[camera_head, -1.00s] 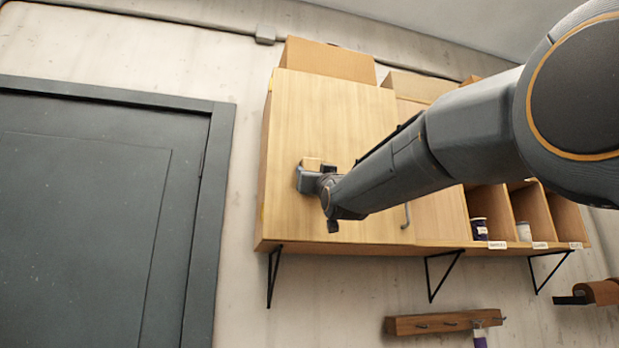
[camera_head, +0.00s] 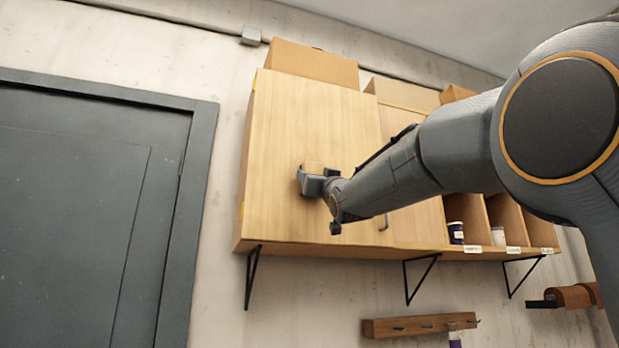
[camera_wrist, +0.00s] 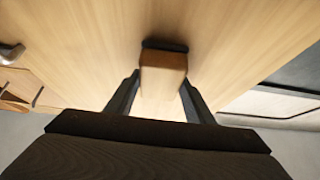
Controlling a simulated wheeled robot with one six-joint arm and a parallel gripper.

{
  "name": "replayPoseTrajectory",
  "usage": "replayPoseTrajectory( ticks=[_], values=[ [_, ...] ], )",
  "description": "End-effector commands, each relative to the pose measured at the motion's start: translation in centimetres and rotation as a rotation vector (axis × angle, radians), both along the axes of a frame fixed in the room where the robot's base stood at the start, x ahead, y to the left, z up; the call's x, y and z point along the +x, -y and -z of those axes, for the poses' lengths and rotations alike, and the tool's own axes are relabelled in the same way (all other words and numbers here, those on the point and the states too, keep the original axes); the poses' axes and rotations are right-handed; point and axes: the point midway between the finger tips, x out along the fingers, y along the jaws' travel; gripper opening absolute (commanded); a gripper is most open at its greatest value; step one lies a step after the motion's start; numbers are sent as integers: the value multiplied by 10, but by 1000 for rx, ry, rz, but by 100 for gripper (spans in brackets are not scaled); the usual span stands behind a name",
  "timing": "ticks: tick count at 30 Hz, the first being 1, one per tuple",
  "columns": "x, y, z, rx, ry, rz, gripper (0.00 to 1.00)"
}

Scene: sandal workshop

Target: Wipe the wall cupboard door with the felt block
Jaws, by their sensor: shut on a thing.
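The wall cupboard door (camera_head: 290,120) is a light wood panel at the left part of the wall cupboard, and it looks shut. My gripper (camera_head: 311,178) is at about the middle of the door. It is shut on the felt block (camera_wrist: 163,74), which has a wooden back and a dark pad facing the door in the wrist view. The pad appears to be against the door, though the contact line is hard to see. The door's handle (camera_head: 384,222) is near its lower right corner.
Open cubbies (camera_head: 468,212) with a purple jar (camera_head: 456,232) and a pale jar (camera_head: 498,236) are to the right. Boxes (camera_head: 310,63) stand on top. Black brackets (camera_head: 252,275) and a peg rail (camera_head: 420,326) are below. A dark grey door (camera_head: 80,210) is at left.

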Motion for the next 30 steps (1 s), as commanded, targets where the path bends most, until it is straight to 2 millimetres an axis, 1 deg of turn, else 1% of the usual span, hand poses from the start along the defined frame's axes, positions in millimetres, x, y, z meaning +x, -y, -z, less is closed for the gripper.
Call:
replayPoseTrajectory(
  ticks=[12, 16, 23, 30],
  values=[
    [7, 28, 0, -1, -1, 3, 30],
    [8, 33, 0, 0, -1, 1, 30],
    [11, 32, 0, 0, 1, -1, 30],
    [8, 15, 2, 1, 1, -4, 30]
  ],
)
